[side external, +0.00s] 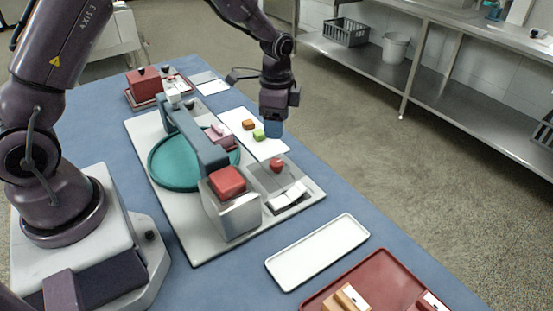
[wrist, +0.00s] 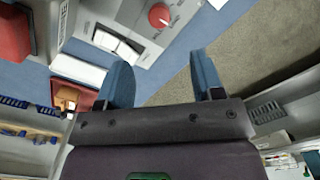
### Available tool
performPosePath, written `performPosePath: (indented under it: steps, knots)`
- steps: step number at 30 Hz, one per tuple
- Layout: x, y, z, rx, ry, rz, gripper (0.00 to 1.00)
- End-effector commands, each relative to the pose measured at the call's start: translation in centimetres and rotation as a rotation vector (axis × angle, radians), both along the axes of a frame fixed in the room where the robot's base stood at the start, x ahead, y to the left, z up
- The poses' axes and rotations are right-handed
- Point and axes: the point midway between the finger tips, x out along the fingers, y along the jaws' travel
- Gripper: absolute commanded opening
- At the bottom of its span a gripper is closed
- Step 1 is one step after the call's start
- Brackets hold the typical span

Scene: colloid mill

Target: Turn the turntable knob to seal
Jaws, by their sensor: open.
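The red knob (side external: 277,164) sits on the grey control panel of the machine, beside white rocker-like switches (side external: 288,197). It also shows at the top of the wrist view (wrist: 159,15), with a light mark across or beside it. The teal round turntable (side external: 170,166) lies on the machine's pale base, under a grey-blue arm. My gripper (side external: 273,131) is above and behind the knob, apart from it, with blue fingers pointing down. In the wrist view my gripper (wrist: 161,62) is open with nothing between its fingers. Any seal marking is too small to read.
A red-topped metal block (side external: 232,205) stands left of the panel. A white board (side external: 252,133) with small orange and green blocks lies behind the knob. An empty white tray (side external: 318,251) and a red tray (side external: 380,285) lie in front. The floor at right is clear.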

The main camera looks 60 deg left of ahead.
Motion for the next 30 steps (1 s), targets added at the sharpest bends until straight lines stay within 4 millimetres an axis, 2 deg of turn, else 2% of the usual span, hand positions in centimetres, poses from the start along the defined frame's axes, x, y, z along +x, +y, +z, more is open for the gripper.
performPosePath:
  steps: [9, 15, 21, 29, 30]
  knots:
    - [-0.2, -0.1, -6.8, -0.001, 0.006, 0.002, 0.61]
    - [-0.1, 0.0, -9.9, 0.001, 0.004, 0.002, 0.61]
    - [-0.1, 0.0, -11.2, 0.000, 0.001, 0.003, 0.61]
    - [-0.1, 0.0, -11.3, 0.000, 0.001, 0.003, 0.61]
    - [-0.1, 0.0, -11.3, 0.000, 0.001, 0.003, 0.57]
